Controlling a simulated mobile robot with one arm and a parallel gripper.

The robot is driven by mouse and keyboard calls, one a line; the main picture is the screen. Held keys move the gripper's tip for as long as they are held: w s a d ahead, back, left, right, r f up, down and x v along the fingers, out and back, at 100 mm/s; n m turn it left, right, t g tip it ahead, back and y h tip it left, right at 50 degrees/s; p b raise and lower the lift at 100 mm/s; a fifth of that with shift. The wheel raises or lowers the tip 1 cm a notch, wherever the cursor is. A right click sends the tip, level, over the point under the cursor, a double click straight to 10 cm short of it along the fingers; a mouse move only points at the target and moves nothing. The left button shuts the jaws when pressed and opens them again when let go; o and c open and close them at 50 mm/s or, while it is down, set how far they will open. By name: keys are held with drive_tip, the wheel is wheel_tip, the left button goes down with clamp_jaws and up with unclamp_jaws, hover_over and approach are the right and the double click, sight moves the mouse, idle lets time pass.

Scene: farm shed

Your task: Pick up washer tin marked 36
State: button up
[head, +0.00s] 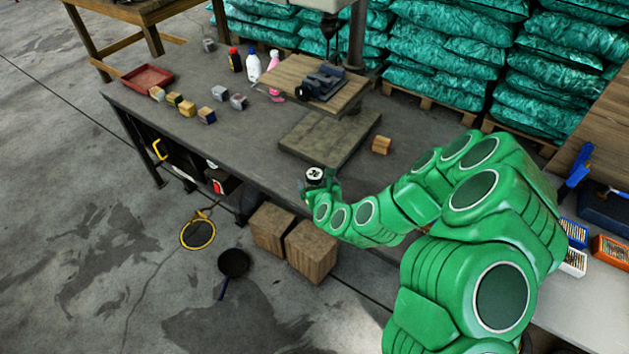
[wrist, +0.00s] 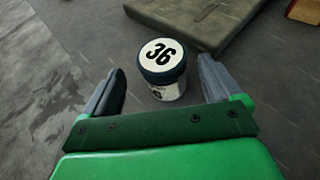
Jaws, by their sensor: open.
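The washer tin marked 36 (wrist: 163,62) stands upright on the dark workbench in the wrist view. It is a small round tin with a dark rim and a white top bearing a black 36. It also shows in the head view (head: 314,174), near the bench's front edge, partly hidden by my gripper. My gripper (wrist: 160,82) is open, with one grey finger on each side of the tin and visible gaps to both. In the head view my gripper (head: 320,188) is at the tin, its fingers small and hard to make out.
A drill press base plate (head: 318,138) lies behind the tin. A wooden block (head: 381,145) sits to its right. Several small blocks (head: 187,108), a red tray (head: 147,77) and bottles (head: 253,66) stand farther left. Bare bench top (head: 262,150) lies left of the tin.

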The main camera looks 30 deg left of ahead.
sight(314, 177)
drive_tip(key=shift+w+a+f, duration=0.35)
drive_tip(key=shift+w+a, duration=0.15)
drive_tip(key=shift+w, duration=0.25)
drive_tip(key=shift+x, duration=0.95)
drive_tip(key=shift+c, duration=0.5)
drive_tip(key=c, duration=1)
drive_tip(key=shift+r, duration=0.1)
drive_tip(key=shift+c, duration=0.2)
drive_tip(key=shift+r, duration=4.95)
